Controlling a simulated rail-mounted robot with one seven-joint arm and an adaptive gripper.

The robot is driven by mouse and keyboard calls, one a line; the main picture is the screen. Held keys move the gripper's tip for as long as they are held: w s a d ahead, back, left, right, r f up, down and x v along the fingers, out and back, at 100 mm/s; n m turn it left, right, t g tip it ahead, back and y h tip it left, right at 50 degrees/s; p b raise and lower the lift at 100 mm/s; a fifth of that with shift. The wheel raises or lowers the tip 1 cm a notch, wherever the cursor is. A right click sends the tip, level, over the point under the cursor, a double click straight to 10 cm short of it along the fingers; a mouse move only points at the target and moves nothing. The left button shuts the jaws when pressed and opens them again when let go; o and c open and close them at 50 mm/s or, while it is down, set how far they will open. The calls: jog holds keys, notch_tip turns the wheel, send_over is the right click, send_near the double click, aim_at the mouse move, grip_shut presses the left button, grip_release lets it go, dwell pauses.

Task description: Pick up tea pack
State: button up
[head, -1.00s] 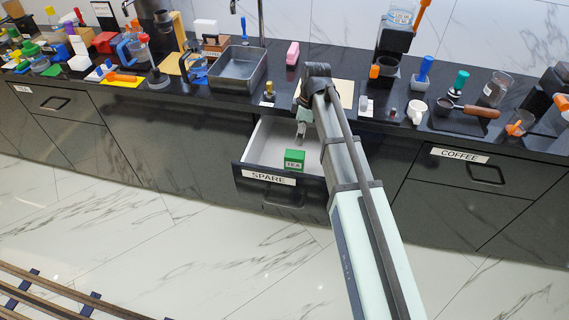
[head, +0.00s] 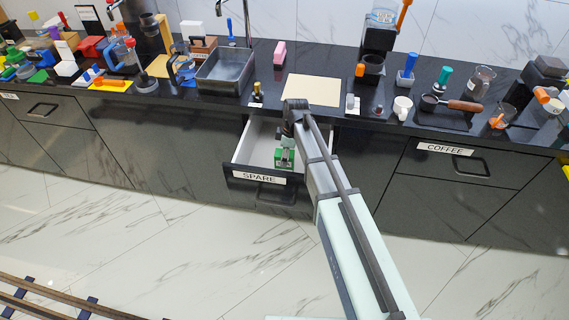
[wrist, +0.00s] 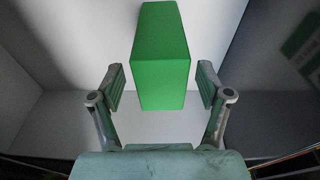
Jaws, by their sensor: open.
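The green tea pack (head: 284,163) stands inside the open drawer labelled SPARE (head: 258,178). In the wrist view the tea pack (wrist: 162,58) is a green box between my two fingertips, with a gap on each side. My gripper (wrist: 160,88) is open, and its fingers flank the near end of the pack without visibly touching it. In the head view my gripper (head: 285,150) reaches down into the drawer, right over the pack, and partly hides it.
The drawer's pale walls (head: 247,142) rise around the pack. Above it the dark counter carries a beige board (head: 313,90), a small bottle (head: 257,93) and a metal sink (head: 226,71). The COFFEE drawer (head: 446,150) at right is shut.

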jog(key=shift+a+f+p, duration=0.15)
jog(key=shift+f+p, duration=0.2)
jog(key=shift+f, duration=0.85)
jog(key=shift+a+f+p, duration=0.15)
jog(key=shift+f+p, duration=0.2)
jog(key=shift+f, duration=0.85)
jog(key=c, duration=1.2)
